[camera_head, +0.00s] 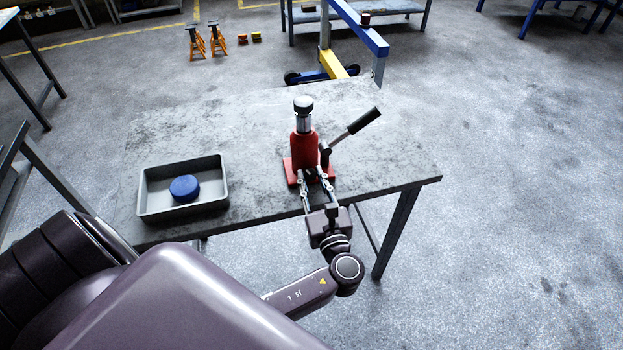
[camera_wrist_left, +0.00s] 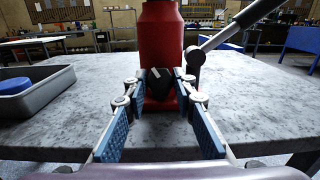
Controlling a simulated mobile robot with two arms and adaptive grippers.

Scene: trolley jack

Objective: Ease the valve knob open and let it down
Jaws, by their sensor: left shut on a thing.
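A red bottle jack (camera_head: 303,148) stands upright on the grey table, with its ram raised and a black cap on top. Its black lever handle (camera_head: 362,121) slants up to the right. The dark valve knob (camera_wrist_left: 160,86), with a white mark, sits low on the front of the jack body in the left wrist view. My left gripper (camera_head: 314,176) reaches in from the front of the table. Its fingertips (camera_wrist_left: 160,92) are shut on the knob, one on each side. My right gripper is not in view.
A grey tray (camera_head: 143,190) with a blue round puck (camera_head: 184,188) in it stands left of the jack on the table (camera_head: 243,150). Behind the table are a blue and yellow hoist (camera_head: 335,66) and orange stands (camera_head: 206,42). The tabletop behind the tray is bare.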

